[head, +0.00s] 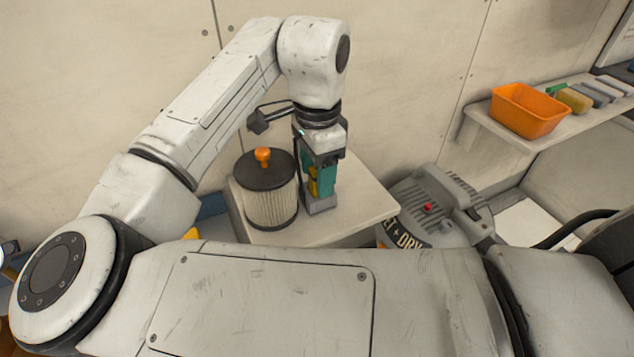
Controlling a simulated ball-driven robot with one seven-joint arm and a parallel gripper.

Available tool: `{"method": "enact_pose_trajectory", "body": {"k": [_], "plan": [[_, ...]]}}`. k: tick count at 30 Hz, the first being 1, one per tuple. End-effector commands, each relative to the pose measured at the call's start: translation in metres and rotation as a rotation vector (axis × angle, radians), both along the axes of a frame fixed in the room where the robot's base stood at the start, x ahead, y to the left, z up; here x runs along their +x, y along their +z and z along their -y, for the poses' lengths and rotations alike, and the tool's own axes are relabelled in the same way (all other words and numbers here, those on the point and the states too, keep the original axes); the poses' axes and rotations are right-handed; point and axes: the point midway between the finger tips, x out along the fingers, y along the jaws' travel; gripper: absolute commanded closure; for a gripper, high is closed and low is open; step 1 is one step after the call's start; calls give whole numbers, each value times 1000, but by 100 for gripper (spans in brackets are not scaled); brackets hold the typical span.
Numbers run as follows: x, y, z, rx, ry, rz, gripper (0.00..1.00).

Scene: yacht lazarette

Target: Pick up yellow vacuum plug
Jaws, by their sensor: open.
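My gripper (320,183) points straight down over a small pale table, just right of a pleated filter. It is open. A small yellow piece (313,184), likely the yellow vacuum plug, shows between dark and teal parts at the gripper's lower end. The gripper hides much of it, so its full shape is unclear. I cannot tell whether the fingers touch the yellow piece.
The filter (271,203), with a black top and orange knob (263,155), stands close left of the gripper on the table (365,205). A grey wet-dry vacuum (432,205) stands to the right. An orange bin (527,110) and several small blocks sit on a wall shelf (485,117).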

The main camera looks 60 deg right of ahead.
Motion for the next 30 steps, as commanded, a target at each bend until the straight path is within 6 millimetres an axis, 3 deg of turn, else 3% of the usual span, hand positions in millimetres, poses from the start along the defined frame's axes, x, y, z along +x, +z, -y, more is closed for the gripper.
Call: {"method": "enact_pose_trajectory", "body": {"k": [8,25,30], "plan": [[0,-4,0,-1,0,1,43],[0,-4,0,-1,0,1,96],[0,-4,0,-1,0,1,99]]}}
